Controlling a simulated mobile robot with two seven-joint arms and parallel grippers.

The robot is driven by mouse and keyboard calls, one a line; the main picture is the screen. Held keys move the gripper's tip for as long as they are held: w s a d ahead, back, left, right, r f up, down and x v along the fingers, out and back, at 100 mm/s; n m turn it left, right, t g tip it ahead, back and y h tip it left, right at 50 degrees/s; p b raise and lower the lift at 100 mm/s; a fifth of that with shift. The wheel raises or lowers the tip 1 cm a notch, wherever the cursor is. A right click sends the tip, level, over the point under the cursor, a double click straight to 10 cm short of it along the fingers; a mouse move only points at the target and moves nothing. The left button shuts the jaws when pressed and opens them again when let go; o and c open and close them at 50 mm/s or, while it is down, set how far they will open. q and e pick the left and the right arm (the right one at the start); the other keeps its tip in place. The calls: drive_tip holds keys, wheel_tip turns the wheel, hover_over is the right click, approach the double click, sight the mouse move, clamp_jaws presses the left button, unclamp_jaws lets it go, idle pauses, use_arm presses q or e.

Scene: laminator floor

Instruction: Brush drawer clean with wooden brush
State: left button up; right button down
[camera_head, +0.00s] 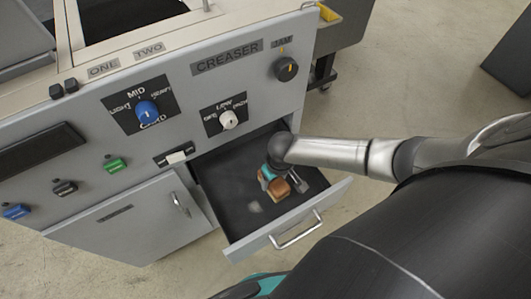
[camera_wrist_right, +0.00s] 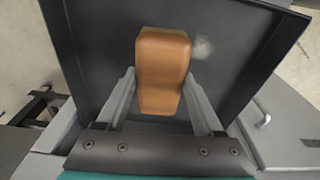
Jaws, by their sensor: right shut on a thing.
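The open drawer (camera_head: 235,228) sticks out of the front of the grey creaser machine, and its dark floor shows. A pale dusty patch (camera_head: 255,207) lies on the drawer floor; it also shows in the right wrist view (camera_wrist_right: 203,48), just beside the brush. My right gripper (camera_head: 283,184) reaches down into the drawer and is shut on the wooden brush (camera_head: 279,190). In the right wrist view the brush (camera_wrist_right: 162,70) sits between both fingers. Whether its bristles touch the floor is hidden. My left gripper is not in view.
The drawer's front panel has a metal handle (camera_head: 296,231). Knobs and switches, such as the blue knob (camera_head: 147,111), sit on the machine face above and left of the drawer. Concrete floor lies around.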

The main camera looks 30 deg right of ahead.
drive_tip(key=shift+r+p, duration=0.7)
drive_tip(key=shift+r, duration=0.2)
drive_tip(key=shift+r+p, duration=0.3)
drive_tip(key=shift+p, duration=0.05)
